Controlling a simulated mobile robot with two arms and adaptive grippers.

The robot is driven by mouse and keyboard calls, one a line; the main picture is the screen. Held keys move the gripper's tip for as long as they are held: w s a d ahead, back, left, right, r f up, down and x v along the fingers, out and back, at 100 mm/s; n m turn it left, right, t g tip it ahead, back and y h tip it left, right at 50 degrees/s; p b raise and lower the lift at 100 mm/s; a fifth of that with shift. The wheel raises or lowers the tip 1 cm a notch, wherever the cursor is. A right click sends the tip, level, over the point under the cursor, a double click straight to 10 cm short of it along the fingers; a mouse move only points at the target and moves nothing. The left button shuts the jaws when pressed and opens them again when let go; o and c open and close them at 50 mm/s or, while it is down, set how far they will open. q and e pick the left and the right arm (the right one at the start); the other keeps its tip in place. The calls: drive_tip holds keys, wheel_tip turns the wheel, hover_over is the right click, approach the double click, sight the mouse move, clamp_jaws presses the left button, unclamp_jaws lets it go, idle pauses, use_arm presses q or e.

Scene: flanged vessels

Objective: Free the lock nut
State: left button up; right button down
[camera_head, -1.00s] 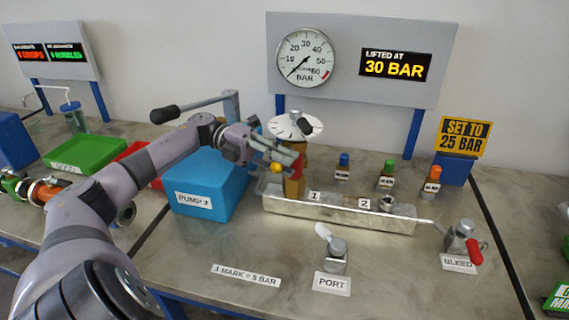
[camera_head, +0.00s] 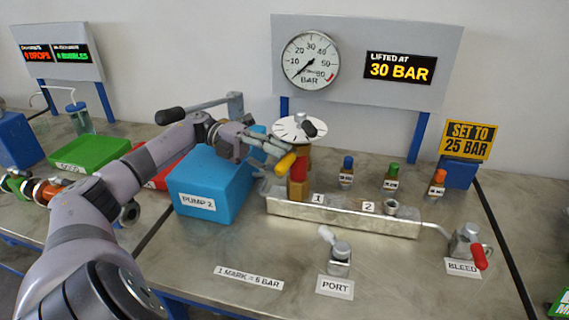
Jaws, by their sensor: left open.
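A valve on a brass body (camera_head: 298,188) stands at the left end of the metal block. My right gripper is not in view.
A blue pump box (camera_head: 212,185) stands under my left forearm, with a horizontal pump handle (camera_head: 190,109) behind. The metal block (camera_head: 340,217) holds position 2. Coloured valves (camera_head: 391,178) stand behind it. The bleed lever (camera_head: 478,256) and port (camera_head: 340,257) are in front. The gauge (camera_head: 310,60) reads low.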

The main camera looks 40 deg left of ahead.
use_arm(q)
drive_tip(key=v, duration=0.4)
drive_tip(key=shift+a, duration=0.3)
drive_tip(key=shift+s, duration=0.15)
